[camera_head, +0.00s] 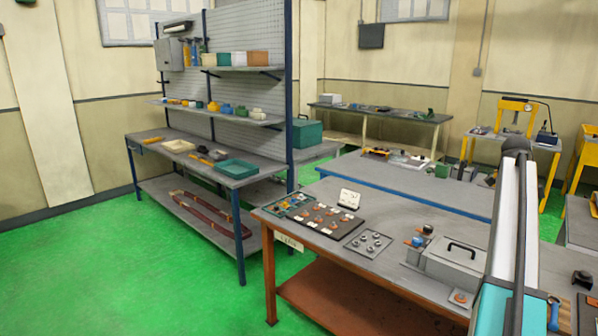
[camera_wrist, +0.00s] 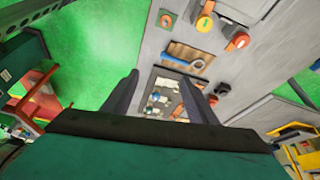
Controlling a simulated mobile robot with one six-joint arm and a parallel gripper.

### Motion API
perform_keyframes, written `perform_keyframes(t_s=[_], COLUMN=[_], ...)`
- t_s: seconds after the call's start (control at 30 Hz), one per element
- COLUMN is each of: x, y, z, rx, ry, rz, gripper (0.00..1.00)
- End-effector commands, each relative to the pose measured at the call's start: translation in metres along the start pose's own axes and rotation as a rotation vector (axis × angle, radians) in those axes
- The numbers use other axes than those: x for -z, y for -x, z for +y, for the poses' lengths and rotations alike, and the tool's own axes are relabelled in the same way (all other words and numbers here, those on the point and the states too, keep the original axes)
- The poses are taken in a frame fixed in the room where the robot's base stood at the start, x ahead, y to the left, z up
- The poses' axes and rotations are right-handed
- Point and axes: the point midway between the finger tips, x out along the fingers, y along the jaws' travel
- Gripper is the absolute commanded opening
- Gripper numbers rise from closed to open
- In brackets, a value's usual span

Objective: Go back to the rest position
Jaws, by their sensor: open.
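My gripper (camera_wrist: 160,82) shows in the wrist view with its two dark fingers apart. Nothing is held between them. Whether the gripper touches anything there cannot be told, but a gap seems to lie between. In the head view my arm rises at the right, over the right part of the front workbench (camera_head: 330,250); the gripper itself does not show there.
The front bench carries a dark tray of copper-coloured parts (camera_head: 322,220), a plate of rings (camera_head: 368,243), a white card (camera_head: 349,198) and a grey box with a handle (camera_head: 450,262). A shelved bench (camera_head: 205,150) stands at left. Green floor (camera_head: 110,270) is clear at front left.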

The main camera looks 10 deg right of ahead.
Motion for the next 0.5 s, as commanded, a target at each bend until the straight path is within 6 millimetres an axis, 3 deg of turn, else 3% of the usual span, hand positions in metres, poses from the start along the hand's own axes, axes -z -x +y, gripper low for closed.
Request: perform_keyframes(t_s=[0.37,0.5], x=[-0.086,-0.142], y=[-0.034,-0.055], z=[0.009,0.020], rx=[0.035,0.059], ry=[0.233,0.390], rz=[-0.025,-0.040], gripper=[0.53,0.53])
